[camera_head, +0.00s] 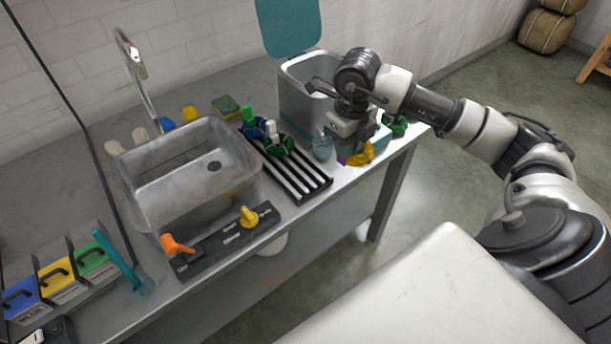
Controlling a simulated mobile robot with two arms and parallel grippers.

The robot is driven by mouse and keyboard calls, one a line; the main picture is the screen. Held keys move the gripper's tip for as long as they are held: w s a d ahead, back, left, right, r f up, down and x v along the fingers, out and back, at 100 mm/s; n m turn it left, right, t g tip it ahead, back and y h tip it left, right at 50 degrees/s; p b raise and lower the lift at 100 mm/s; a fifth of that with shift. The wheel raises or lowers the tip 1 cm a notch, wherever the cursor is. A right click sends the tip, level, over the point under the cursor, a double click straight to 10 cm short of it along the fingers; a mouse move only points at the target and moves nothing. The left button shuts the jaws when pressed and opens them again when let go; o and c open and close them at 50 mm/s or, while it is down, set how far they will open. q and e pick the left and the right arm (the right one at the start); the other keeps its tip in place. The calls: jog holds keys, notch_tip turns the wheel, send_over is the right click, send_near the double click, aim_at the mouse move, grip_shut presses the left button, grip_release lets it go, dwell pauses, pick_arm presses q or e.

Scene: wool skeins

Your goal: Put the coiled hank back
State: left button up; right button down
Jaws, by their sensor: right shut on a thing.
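My right gripper (350,143) points down at the right end of the counter, just right of a slatted rack. It is shut on a yellow hank (361,154), with a small purple part at its left side. The gripper hides part of the hank, and I cannot tell whether it touches the counter. On the black-and-white slatted rack (310,190) sit a blue hank (252,128) and a green hank (280,147), each with a white part. Another green item (395,125) lies behind the gripper, near the counter's right end. My left gripper is not in view.
A grey bin (298,95) with a raised teal lid (288,25) stands behind the rack. A clear glass (322,147) stands close left of my gripper. A metal sink (150,195) and coloured boxes (60,285) are left. The rack's front slats are bare.

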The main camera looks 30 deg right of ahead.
jog(key=shift+w, duration=0.15)
jog(key=shift+m, duration=0.3)
jog(key=w+a+f+p, duration=0.1)
jog(key=w+a+f, duration=0.1)
jog(key=w, duration=0.1)
jog(key=w+a+f, duration=0.2)
jog(key=w, duration=0.1)
jog(key=w+a+f+p, duration=0.1)
jog(key=w+a+f, duration=0.1)
jog(key=w+a, duration=0.1)
jog(key=shift+f+p, duration=0.35)
jog(key=shift+f, duration=0.05)
notch_tip(320, 180, down, 4)
jog(key=shift+s+r+p, duration=0.1)
jog(key=shift+r+p, duration=0.1)
jog(key=shift+p, duration=0.3)
jog(key=shift+f, duration=0.3)
jog(key=c, duration=1.5)
grip_release()
jog(key=shift+f, duration=0.15)
jog(key=shift+c, duration=0.2)
jog(key=o, duration=0.4)
jog(key=shift+o, duration=0.2)
